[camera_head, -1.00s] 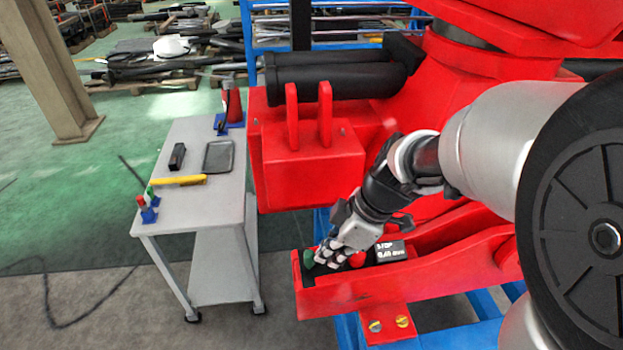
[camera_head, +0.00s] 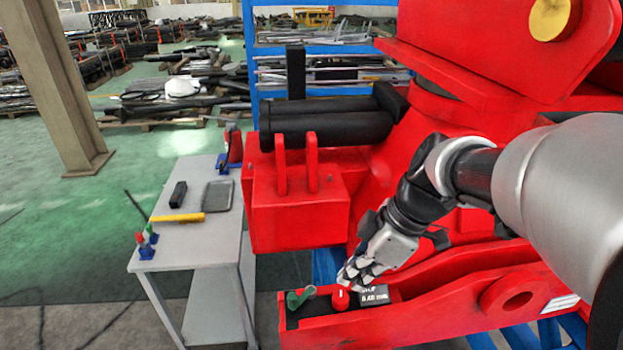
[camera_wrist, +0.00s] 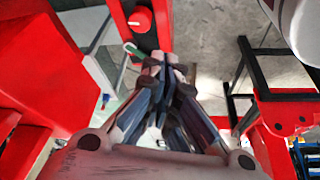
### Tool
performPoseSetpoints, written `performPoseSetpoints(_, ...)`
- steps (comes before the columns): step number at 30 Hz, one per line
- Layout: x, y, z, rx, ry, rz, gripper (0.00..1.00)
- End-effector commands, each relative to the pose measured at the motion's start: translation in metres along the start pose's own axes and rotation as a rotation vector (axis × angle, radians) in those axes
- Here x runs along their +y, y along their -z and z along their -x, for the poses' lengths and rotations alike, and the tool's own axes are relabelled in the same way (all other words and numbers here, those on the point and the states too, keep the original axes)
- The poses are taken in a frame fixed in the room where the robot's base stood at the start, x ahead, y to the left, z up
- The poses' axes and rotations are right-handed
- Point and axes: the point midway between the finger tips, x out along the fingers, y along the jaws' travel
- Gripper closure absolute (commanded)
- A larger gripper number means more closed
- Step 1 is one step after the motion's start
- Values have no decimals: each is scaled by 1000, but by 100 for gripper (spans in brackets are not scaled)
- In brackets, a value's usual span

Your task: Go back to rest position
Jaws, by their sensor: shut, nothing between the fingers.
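My gripper (camera_head: 352,278) is shut and empty. A small green piece (camera_head: 299,298) lies at the left end of the beam's black recess. In the wrist view my closed fingers (camera_wrist: 172,68) point toward the top, with the red knob (camera_wrist: 140,19) beyond them. Whether the fingertips touch the box is not clear.
A grey trolley (camera_head: 190,240) stands at left, with a yellow-handled tool (camera_head: 177,217), a black block (camera_head: 178,194), a grey tray (camera_head: 218,195) and small coloured items on it. The red crane body (camera_head: 298,205) rises close behind my arm. Green floor is open at far left.

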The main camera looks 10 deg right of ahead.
Motion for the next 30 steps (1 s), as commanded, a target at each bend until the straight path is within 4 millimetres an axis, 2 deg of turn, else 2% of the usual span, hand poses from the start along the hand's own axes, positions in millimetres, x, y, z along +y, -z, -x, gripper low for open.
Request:
performPoseSetpoints(7, -2, 0, 1, -4, -5, -14, 100)
performPoseSetpoints(11, -19, 0, 9, -35, -35, -116, 100)
performPoseSetpoints(17, -68, -10, 28, -93, -172, -470, 100)
performPoseSetpoints(21, -98, -24, 36, -83, -297, -739, 100)
performPoseSetpoints(25, -116, -36, 39, -40, -392, -943, 100)
performPoseSetpoints(30, -128, -46, 40, 11, -461, -1097, 100)
